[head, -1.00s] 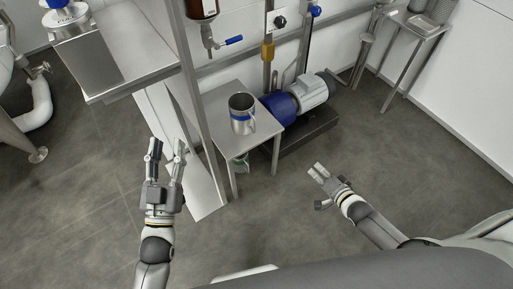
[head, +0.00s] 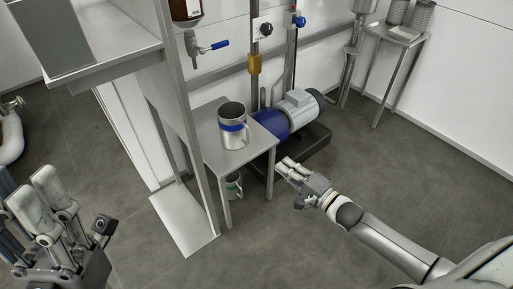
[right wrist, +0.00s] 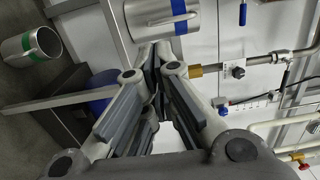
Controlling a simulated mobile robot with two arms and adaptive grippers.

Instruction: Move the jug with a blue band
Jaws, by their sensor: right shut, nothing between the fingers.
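The steel jug with a blue band (head: 232,137) stands upright on a small steel table (head: 206,118), its handle to the right. In the right wrist view, the blue-band jug (right wrist: 150,14) shows at the top, just beyond my fingertips. My right gripper (head: 281,167) is shut and empty, to the right of and below the jug, apart from it. In the right wrist view its fingertips (right wrist: 155,62) are together. My left gripper (head: 36,195) is at the lower left, far from the jug, with its fingers apart and nothing seen between them.
A second jug with a green band (head: 233,186) is below the tabletop; it also shows in the right wrist view (right wrist: 30,45). A blue and grey pump (head: 298,110) stands behind the table's right side. A steel frame post (head: 188,130) rises on the left. Floor at front right is clear.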

